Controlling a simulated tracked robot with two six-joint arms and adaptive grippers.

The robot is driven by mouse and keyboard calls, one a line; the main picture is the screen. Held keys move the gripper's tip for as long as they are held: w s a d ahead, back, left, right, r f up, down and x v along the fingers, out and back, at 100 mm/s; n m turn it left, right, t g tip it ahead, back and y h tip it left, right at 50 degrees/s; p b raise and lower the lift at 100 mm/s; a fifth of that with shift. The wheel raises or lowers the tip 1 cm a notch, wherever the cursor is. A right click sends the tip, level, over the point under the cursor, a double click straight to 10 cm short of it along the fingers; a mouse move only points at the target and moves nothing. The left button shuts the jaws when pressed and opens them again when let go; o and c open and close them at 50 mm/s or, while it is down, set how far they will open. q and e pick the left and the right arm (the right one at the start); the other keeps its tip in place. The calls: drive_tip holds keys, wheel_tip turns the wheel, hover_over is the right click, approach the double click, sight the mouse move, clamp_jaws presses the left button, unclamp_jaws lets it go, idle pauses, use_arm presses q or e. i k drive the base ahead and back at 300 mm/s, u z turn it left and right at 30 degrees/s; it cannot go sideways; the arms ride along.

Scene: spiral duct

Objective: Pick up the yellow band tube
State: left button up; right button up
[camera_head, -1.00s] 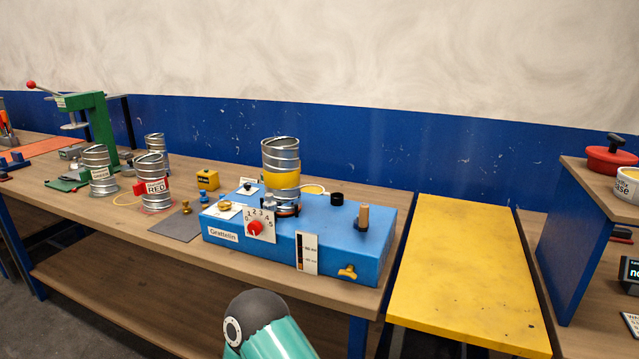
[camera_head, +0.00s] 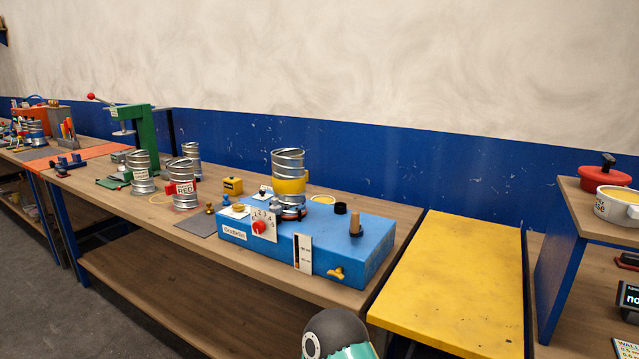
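The yellow band tube (camera_head: 289,185) is a ribbed silver spiral duct tube with a yellow band around its middle. It stands upright on the blue machine (camera_head: 340,240) marked Grattelin, at the machine's back left. Part of my own arm, dark grey and teal, shows at the bottom edge, right of centre, well in front of the bench. Neither gripper is in view.
Several other silver tubes stand left of the machine, one labelled RED (camera_head: 185,186). A green press (camera_head: 147,140) with a red knob stands behind them. A yellow table (camera_head: 455,275) at right is bare. A red pot (camera_head: 604,176) sits on the shelf at far right.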

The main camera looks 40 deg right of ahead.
sight(290, 177)
drive_tip(key=z, duration=0.6)
drive_tip(key=i, duration=1)
